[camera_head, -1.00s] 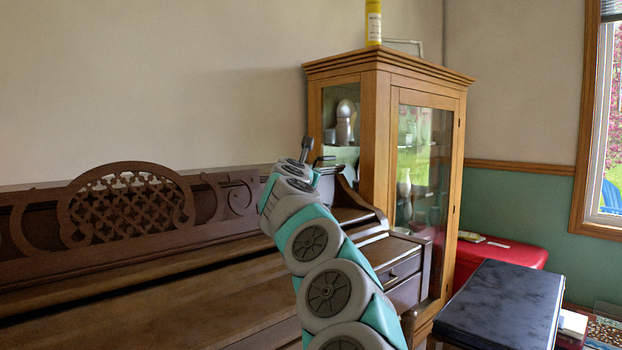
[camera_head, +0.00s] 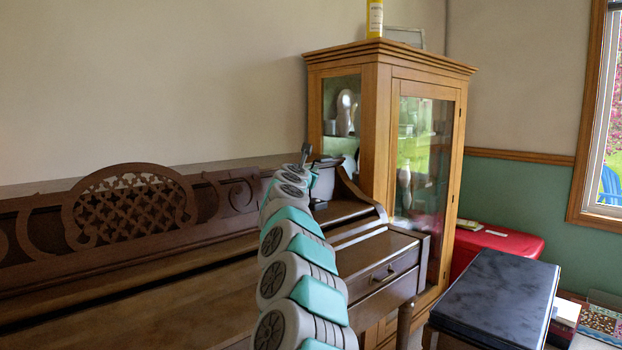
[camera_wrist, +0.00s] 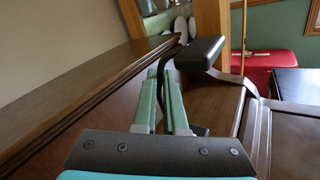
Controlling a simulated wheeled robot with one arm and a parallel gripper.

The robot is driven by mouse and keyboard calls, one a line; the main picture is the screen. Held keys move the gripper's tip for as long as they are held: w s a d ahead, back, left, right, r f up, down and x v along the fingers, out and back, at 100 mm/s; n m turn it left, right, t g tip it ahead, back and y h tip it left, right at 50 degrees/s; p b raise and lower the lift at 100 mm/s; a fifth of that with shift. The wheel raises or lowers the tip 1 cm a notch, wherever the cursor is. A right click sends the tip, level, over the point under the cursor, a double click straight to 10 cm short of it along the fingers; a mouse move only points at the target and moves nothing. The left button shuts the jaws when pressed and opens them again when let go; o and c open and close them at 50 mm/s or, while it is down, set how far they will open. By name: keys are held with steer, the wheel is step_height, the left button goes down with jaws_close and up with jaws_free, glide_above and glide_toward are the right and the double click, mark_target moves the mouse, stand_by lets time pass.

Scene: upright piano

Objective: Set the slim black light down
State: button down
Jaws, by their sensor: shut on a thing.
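The slim black light shows in the wrist view, with a dark flat head (camera_wrist: 200,52) and a thin curved neck running down between the fingers. My gripper (camera_wrist: 164,100) is shut on it, its two green fingers on either side of the neck. The head sticks out beyond the fingers to the right, over the brown piano top.
A wooden glass-fronted cabinet (camera_head: 378,130) stands close behind the piano's right end, with a yellow bottle (camera_head: 374,18) on top. A black-topped bench (camera_head: 495,295) and a red chest (camera_head: 510,243) are at the right. The piano's raised carved panel (camera_head: 130,205) runs along the left.

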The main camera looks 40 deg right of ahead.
steer(key=shift+f, duration=1.05)
steer(key=shift+f+b, duration=0.1)
steer(key=shift+b, duration=0.25)
steer(key=c, duration=1)
jaws_free()
steer(key=shift+a, duration=0.1)
steer(key=shift+b+v, duration=3.5)
steer(key=shift+v, duration=2.45)
